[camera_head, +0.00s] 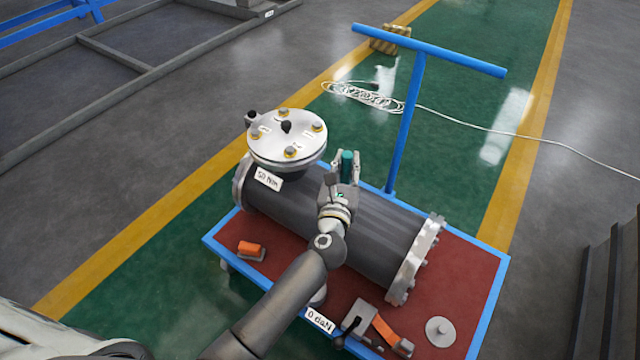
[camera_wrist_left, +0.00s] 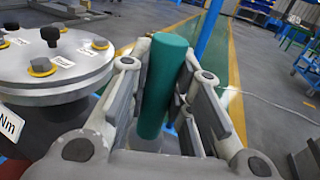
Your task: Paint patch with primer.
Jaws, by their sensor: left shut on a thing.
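My left gripper (camera_head: 345,172) is shut on a green cylinder (camera_head: 347,158), which may be the primer. The cylinder stands nearly upright between the fingers in the left wrist view (camera_wrist_left: 163,85). The gripper is above the middle of the dark grey flanged shell (camera_head: 375,235), on its far side in the picture. The shell lies on its side, with a bolted round cover (camera_head: 270,136) on its upright branch at the left. That cover is also left of the gripper in the left wrist view (camera_wrist_left: 55,62). I cannot make out a patch; my arm hides part of the shell. My right gripper is out of view.
The shell lies on a red-topped blue cart (camera_head: 468,262) with a tall blue handle (camera_head: 405,125) behind. An orange-topped item (camera_head: 250,249), a strap ratchet (camera_head: 375,325) and a grey disc (camera_head: 440,330) are on it. A white cable (camera_head: 365,97) lies on the green floor.

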